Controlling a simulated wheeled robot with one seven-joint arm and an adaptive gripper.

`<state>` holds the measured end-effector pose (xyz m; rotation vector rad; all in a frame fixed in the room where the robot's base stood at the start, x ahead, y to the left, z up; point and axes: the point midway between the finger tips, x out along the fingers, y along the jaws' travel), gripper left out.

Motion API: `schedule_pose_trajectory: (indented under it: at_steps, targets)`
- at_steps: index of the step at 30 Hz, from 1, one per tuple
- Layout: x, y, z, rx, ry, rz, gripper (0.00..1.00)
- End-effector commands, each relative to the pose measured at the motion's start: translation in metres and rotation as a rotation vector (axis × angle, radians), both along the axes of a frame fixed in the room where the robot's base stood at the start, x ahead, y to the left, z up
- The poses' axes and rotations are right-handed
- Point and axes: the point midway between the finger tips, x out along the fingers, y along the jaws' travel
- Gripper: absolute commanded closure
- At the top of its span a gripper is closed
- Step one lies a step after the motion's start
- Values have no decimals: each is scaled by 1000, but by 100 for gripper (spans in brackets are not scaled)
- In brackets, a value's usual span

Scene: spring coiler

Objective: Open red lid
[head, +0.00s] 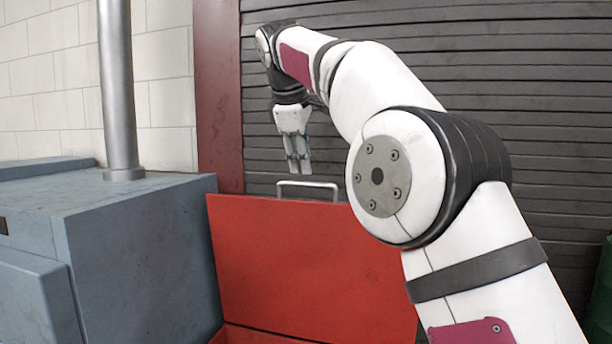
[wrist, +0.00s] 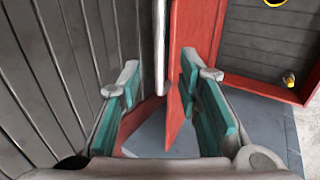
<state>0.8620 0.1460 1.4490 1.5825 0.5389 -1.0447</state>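The red lid (head: 300,260) stands steeply raised in the head view, with its broad face toward the camera. A pale metal handle (head: 308,185) is on its top edge. My gripper (head: 298,168) points down just above and behind the left part of the handle. In the wrist view, the fingers of my gripper (wrist: 160,85), with teal pads, are spread apart. The lid (wrist: 181,90) shows nearly edge-on between them, with a pale bar (wrist: 159,40), probably the handle, beside it. Nothing is gripped. I cannot tell whether a finger touches the lid.
A red box rim (head: 250,336) shows below the lid. A blue-grey cabinet (head: 140,255) with a metal pipe (head: 118,90) stands at left. A dark slatted shutter (head: 420,50) is close behind. A green barrel (head: 600,300) is at the right edge.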

Motion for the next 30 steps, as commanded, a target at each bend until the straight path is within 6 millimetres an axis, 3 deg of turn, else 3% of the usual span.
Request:
schedule_pose_trajectory:
  at_steps: [9, 22, 30]
  targets:
    - [-15, 6, 25, -1, 0, -1, 68]
    - [-17, 5, 28, 0, 1, -1, 68]
    - [-42, -14, 39, 45, -12, -66, 68]
